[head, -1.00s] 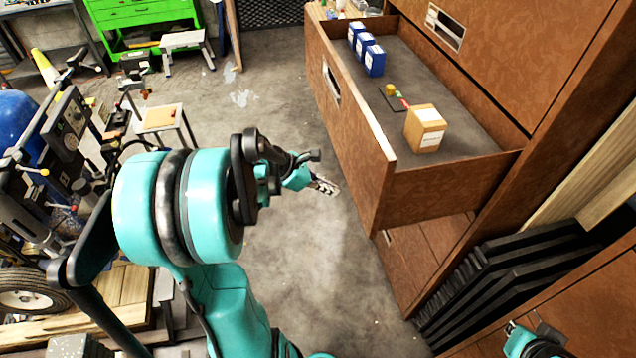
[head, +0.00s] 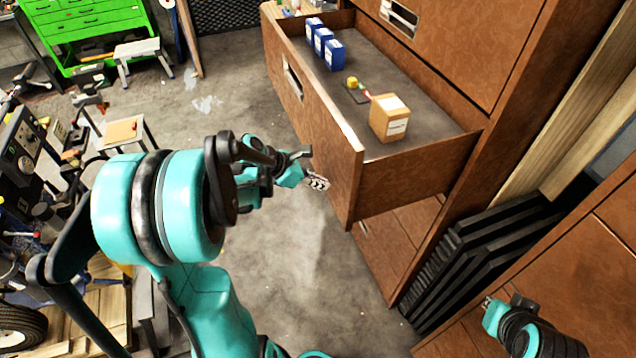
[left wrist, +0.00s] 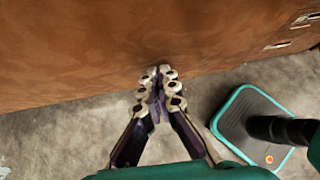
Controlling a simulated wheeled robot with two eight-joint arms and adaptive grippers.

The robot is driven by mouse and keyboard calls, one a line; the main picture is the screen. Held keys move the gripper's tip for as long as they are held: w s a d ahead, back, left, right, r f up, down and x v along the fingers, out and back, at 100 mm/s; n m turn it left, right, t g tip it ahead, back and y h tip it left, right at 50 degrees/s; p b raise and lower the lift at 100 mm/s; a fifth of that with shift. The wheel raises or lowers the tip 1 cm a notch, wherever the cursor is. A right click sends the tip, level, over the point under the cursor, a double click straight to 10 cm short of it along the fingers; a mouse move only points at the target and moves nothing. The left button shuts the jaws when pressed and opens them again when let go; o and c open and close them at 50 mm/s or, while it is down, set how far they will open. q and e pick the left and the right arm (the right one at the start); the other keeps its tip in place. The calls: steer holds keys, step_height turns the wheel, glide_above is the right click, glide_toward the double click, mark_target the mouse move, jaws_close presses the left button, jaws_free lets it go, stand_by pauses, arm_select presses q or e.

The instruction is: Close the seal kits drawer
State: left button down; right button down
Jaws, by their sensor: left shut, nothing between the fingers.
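The seal kits drawer (head: 330,150) is a brown wooden drawer pulled well out of the tall cabinet in the head view. It holds several blue boxes (head: 334,55), a tan box (head: 390,118) and a small yellow item (head: 352,82). A slot handle (head: 293,80) shows in its front. My left gripper (head: 318,183) is shut and empty, close to the drawer's front near its near end. In the left wrist view the shut fingertips (left wrist: 160,72) point at a brown wooden face (left wrist: 120,45); I cannot tell whether they touch it. My right gripper (head: 489,301) is small at the lower right.
Black ridged panels (head: 455,255) and wooden boards (head: 560,140) stand right of the drawer. A small stool (head: 122,130), a green tool chest (head: 85,25) and machinery are at the left. The concrete floor (head: 290,270) before the drawer is clear.

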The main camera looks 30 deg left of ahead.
arm_select(q)
steer(key=w+d+b, duration=0.2)
steer(key=w+d, duration=2)
steer(key=w, duration=0.4)
steer(key=shift+d, duration=0.15)
steer(key=shift+r, duration=0.1)
